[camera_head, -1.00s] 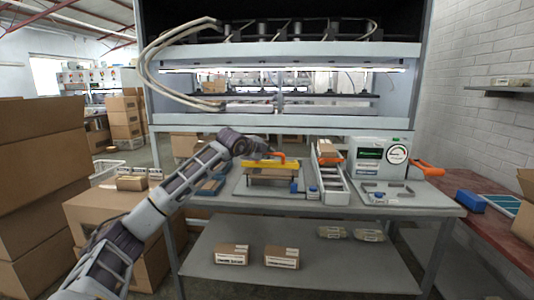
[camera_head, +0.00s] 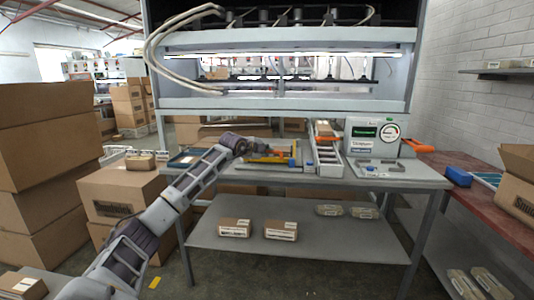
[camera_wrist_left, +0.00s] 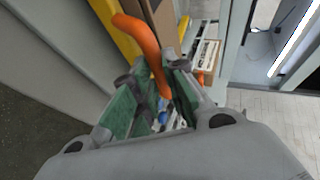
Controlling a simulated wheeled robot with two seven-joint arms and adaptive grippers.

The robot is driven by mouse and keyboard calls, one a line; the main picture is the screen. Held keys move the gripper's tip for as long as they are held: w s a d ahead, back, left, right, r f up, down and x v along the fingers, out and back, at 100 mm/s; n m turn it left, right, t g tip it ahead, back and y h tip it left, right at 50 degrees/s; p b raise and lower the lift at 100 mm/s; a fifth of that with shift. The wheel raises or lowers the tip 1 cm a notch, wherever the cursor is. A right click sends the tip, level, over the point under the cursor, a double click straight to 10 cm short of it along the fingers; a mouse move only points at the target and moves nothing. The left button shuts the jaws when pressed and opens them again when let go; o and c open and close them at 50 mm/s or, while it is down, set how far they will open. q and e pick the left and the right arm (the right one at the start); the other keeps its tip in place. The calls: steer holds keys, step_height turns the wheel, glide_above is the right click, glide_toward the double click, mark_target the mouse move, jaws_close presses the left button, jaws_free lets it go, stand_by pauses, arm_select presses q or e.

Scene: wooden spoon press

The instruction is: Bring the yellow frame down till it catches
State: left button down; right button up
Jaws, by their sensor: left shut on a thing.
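The yellow frame (camera_head: 264,159) shows on the press on the bench, partly behind my left gripper. Its orange handle (camera_head: 277,152) sticks out to the right of my gripper. My left gripper (camera_head: 259,149) is shut on the orange handle. In the left wrist view the handle (camera_wrist_left: 146,45) runs down between the green-padded fingers (camera_wrist_left: 153,92), and a strip of the yellow frame (camera_wrist_left: 117,28) shows beyond it. Whether the frame is caught cannot be seen. My right gripper is not in view.
Right of the press stand a narrow tray (camera_head: 329,160) and a box with a dial (camera_head: 373,136). The upper shelf unit (camera_head: 285,105) overhangs the bench. Small cartons (camera_head: 235,227) lie on the lower shelf (camera_head: 325,247).

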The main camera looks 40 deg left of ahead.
arm_select(q)
steer(key=shift+d+f, duration=0.2)
steer(key=shift+f, duration=0.55)
steer(key=shift+d+f, duration=0.15)
steer(key=shift+f, duration=0.55)
steer(key=c, duration=1.8)
jaws_free()
steer(key=shift+s, duration=0.1)
steer(key=shift+c, duration=0.2)
steer(key=o, duration=0.4)
steer(key=shift+s+a+r, duration=0.1)
steer(key=shift+s+a, duration=0.05)
steer(key=shift+s, duration=0.05)
steer(key=shift+s+r, duration=0.1)
steer(key=shift+a+v, duration=0.2)
steer(key=shift+v, duration=1.65)
steer(key=shift+w+r+v, duration=0.1)
steer(key=shift+r+v, duration=0.1)
steer(key=shift+v, duration=1.2)
steer(key=shift+w+r+v, duration=0.1)
steer(key=shift+r+v, duration=0.05)
steer(key=shift+v, duration=1.2)
steer(key=shift+w+r+v, duration=0.1)
steer(key=shift+r+v, duration=0.1)
steer(key=shift+v, duration=1.2)
steer(key=shift+s+d, duration=0.1)
steer(key=shift+d, duration=0.05)
